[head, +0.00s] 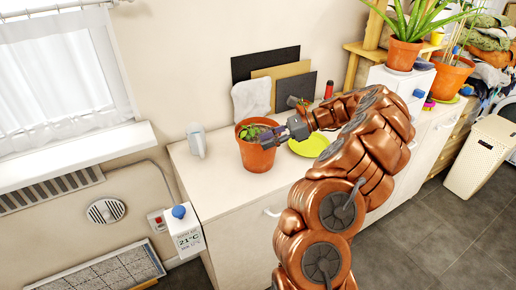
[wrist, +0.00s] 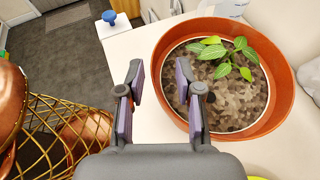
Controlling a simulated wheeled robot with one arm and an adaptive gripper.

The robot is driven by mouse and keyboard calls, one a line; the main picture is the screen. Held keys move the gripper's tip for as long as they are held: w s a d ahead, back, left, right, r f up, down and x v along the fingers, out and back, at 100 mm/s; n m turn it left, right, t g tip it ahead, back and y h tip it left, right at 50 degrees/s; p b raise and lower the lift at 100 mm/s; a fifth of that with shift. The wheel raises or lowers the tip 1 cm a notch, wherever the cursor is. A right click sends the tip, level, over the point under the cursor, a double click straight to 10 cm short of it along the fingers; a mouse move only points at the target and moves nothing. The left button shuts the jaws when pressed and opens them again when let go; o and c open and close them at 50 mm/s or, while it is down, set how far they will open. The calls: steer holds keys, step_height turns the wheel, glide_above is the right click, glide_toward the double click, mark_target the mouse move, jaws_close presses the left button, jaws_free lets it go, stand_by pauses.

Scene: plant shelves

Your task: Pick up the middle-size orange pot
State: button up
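An orange pot (head: 257,158) with a small green plant stands upright on the white counter (head: 215,190). In the wrist view this pot (wrist: 283,95) is at the upper right, with brown soil inside. My gripper (head: 268,138) is at the pot's right rim in the head view. Two other orange pots stand at the right: one with an aloe (head: 402,55), one larger (head: 451,76).
A yellow-green plate (head: 309,146) lies right of the near pot, partly behind my arm. A pale upright object (head: 196,141) stands at its left. Dark and tan panels (head: 282,82) lean on the wall. A white box with a blue knob (head: 187,238) is at the counter's left front.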

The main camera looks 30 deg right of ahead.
mark_target(258, 147)
steer(key=shift+p+x, duration=0.35)
steer(key=shift+x, duration=0.95)
steer(key=shift+c, duration=0.3)
jaws_close()
